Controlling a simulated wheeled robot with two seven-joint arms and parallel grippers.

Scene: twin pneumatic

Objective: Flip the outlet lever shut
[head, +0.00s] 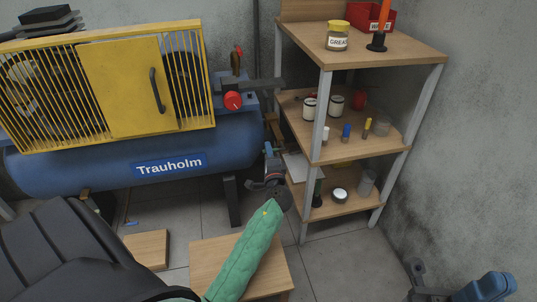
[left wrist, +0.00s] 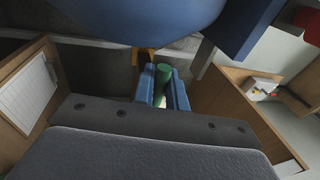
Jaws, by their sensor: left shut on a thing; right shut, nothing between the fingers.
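The blue compressor tank (head: 230,140) stands at the left, with a brass-coloured fitting (head: 273,125) at its right end. My left gripper (head: 268,150) is at that end, beside the shelf. In the left wrist view its two blue fingers (left wrist: 163,88) are closed on a green cylindrical grip (left wrist: 163,82), apparently the outlet lever. A brass-orange piece (left wrist: 143,53) shows just beyond the fingertips under the tank. The lever is too hidden in the head view to tell its angle. My right gripper (head: 482,288) is shut and empty at the lower right, cut by the frame edge.
A wooden shelf unit (head: 400,55) with jars, tins and a red bin (head: 372,17) stands close to the right of my left gripper. A red knob (head: 233,100) sits above the tank. A low wooden top (head: 212,262) lies below my forearm. Floor at the right is clear.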

